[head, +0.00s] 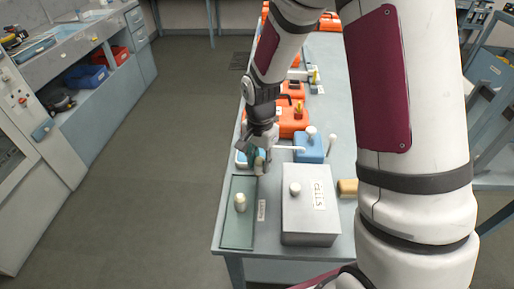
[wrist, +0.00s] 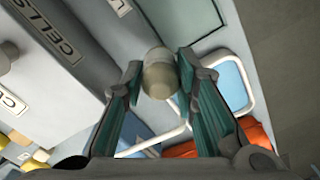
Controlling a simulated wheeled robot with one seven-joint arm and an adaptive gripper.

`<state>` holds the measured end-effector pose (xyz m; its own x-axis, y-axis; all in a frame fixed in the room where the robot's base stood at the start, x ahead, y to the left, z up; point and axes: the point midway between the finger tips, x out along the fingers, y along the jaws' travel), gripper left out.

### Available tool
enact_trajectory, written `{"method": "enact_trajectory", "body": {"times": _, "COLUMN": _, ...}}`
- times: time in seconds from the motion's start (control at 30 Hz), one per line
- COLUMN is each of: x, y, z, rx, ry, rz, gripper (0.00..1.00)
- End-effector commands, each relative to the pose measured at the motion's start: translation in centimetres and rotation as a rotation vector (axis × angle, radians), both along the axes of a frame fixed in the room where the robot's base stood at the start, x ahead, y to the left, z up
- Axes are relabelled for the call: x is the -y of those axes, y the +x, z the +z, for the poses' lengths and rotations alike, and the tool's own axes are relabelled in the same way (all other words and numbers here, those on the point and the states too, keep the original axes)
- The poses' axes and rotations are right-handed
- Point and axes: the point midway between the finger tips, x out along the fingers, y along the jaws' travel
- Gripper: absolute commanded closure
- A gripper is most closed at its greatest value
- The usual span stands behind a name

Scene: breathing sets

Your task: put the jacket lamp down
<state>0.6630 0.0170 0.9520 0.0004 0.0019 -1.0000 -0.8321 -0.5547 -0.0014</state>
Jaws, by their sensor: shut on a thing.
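My gripper (head: 260,157) is above the near part of the bench, just beyond a green tray. It is shut on a small cream and olive lamp (wrist: 158,78), which I take to be the jacket lamp. In the wrist view the lamp sits between the two fingertips; in the head view (head: 260,168) it is small and partly hidden by the fingers. The green tray (head: 237,236) lies flat at the bench's left edge with a label beside it. A similar pale lamp (head: 240,203) stands in it. The tray's corner also shows in the wrist view (wrist: 190,18).
A grey box marked CELLS (head: 310,222) with a knob stands right of the tray. A blue box (head: 308,152), a blue-and-white dish (head: 241,159) and orange cases (head: 293,126) stand farther back. A tan cylinder (head: 347,188) lies right of the grey box.

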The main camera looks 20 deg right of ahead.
Motion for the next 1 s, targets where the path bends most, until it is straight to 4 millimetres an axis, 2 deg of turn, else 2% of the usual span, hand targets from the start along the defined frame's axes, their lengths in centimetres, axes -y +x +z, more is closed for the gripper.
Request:
{"method": "enact_trajectory", "body": {"times": 0.03, "x": 0.2, "y": 1.3, "z": -0.2, "rx": 0.001, "ry": 0.001, "rz": -0.003, "gripper": 1.0}}
{"method": "enact_trajectory", "body": {"times": 0.2, "x": 0.9, "y": 5.4, "z": -0.6, "rx": 0.001, "ry": 0.001, "rz": -0.002, "gripper": 1.0}}
{"method": "enact_trajectory", "body": {"times": 0.4, "x": 1.4, "y": 8.9, "z": -0.9, "rx": -0.001, "ry": 0.001, "rz": -0.001, "gripper": 1.0}}
{"method": "enact_trajectory", "body": {"times": 0.67, "x": 1.7, "y": 10.9, "z": -1.2, "rx": -0.001, "ry": 0.001, "rz": -0.003, "gripper": 1.0}}
{"method": "enact_trajectory", "body": {"times": 0.8, "x": 1.7, "y": 10.5, "z": -3.4, "rx": -0.004, "ry": 0.001, "rz": -0.002, "gripper": 1.0}}
{"method": "enact_trajectory", "body": {"times": 1.0, "x": 1.7, "y": 10.7, "z": -4.5, "rx": 0.0, "ry": 0.0, "rz": -0.002, "gripper": 1.0}}
